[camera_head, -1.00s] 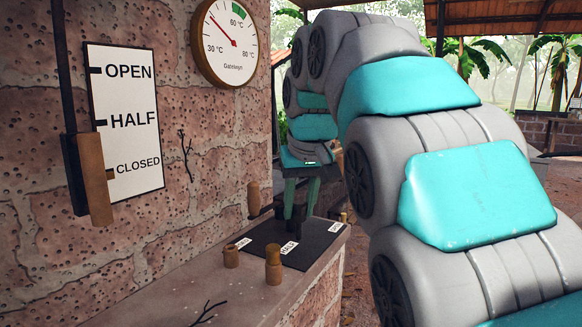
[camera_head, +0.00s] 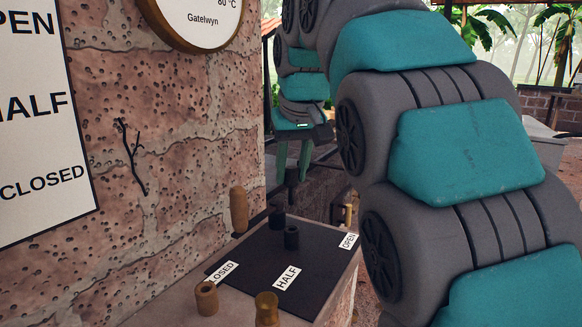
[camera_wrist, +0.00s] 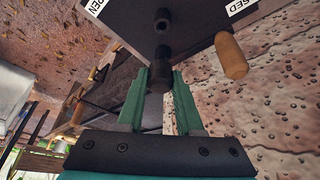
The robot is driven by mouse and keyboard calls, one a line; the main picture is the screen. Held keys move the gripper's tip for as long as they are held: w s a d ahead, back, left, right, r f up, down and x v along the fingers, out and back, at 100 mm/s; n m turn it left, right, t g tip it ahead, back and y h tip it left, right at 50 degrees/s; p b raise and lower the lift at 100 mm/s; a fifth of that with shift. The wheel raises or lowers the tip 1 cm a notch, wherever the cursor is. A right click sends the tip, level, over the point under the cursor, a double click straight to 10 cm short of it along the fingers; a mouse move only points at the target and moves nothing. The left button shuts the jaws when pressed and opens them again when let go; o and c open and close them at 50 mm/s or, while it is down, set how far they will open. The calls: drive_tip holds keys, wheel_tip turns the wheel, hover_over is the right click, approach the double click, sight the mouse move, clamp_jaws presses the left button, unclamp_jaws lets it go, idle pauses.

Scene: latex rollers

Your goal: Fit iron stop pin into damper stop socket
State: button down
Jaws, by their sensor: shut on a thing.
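My gripper (camera_head: 291,180) hangs over the far edge of the dark plate and is shut on a dark pin, the iron stop pin (camera_wrist: 154,88). The wrist view shows my green fingers on both sides of it. Two short dark round pieces stand on the plate, one at the back (camera_head: 277,217) and one nearer the front (camera_head: 291,237). In the wrist view, one dark piece (camera_wrist: 163,18) shows a round opening. I cannot tell for sure which is the damper stop socket. The pin's tip looks apart from both in the head view.
The dark plate (camera_head: 250,262) carries labels CLOSED, HALF and OPEN. A wooden handle (camera_head: 239,210) stands at its left rear; it also shows in the wrist view (camera_wrist: 230,55). Two brown pegs (camera_head: 206,298) (camera_head: 267,310) stand in front. A stone wall (camera_head: 180,120) bounds the left.

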sight(294, 181)
drive_tip(key=shift+s+f+b, duration=0.1)
drive_tip(key=shift+f+b, duration=0.8)
drive_tip(key=shift+f, duration=0.55)
drive_tip(key=shift+f+b, duration=0.35)
drive_tip(key=shift+f, duration=0.3)
drive_tip(key=shift+f+b, duration=1.2)
drive_tip(key=shift+f, duration=1.25)
drive_tip(key=shift+c, duration=2.4)
unclamp_jaws()
drive_tip(key=shift+r, duration=0.1)
